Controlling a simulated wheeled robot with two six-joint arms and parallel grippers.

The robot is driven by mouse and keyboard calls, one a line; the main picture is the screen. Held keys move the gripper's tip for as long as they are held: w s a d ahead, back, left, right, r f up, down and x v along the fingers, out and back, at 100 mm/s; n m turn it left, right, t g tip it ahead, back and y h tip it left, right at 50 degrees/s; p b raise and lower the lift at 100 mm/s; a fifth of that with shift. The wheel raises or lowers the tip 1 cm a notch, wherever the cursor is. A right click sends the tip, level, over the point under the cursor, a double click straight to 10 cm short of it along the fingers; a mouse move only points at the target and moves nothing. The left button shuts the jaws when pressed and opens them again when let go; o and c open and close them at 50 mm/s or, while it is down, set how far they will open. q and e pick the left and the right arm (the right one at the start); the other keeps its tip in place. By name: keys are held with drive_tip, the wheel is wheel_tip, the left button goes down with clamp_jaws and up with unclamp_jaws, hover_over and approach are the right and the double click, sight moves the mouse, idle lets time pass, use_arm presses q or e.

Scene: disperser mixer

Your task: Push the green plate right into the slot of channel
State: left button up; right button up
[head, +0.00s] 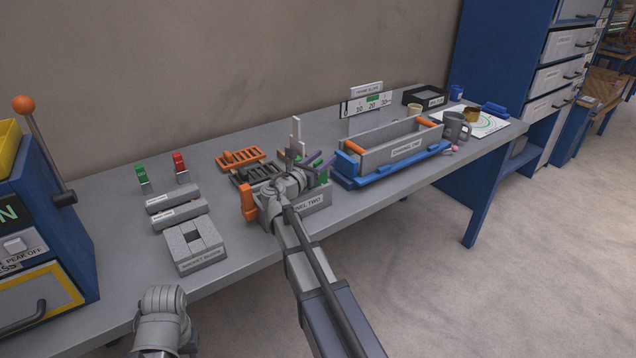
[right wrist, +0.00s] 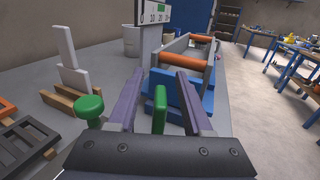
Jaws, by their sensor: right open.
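The green plate (right wrist: 160,108) stands upright between the two purple fingers of my right gripper (right wrist: 157,76) in the right wrist view. Gaps show on both sides of it, so the open fingers do not grip it. In the head view my right gripper (head: 322,163) is over the block labelled as channel two (head: 310,201), and my arm hides much of it. A round green knob (right wrist: 90,106) is just left of the left finger. The slot itself is hidden. My left gripper does not show; only a grey part of my left arm is at the bottom.
A grey channel one box (head: 405,151) with orange bars sits on a blue base (head: 392,172) to the right. An orange rack (head: 240,158) and a magnet block (head: 195,247) are to the left. The front table strip right of my arm is clear.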

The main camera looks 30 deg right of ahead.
drive_tip(key=shift+w+d, duration=0.15)
drive_tip(key=shift+d, duration=0.25)
clamp_jaws()
idle(1.1)
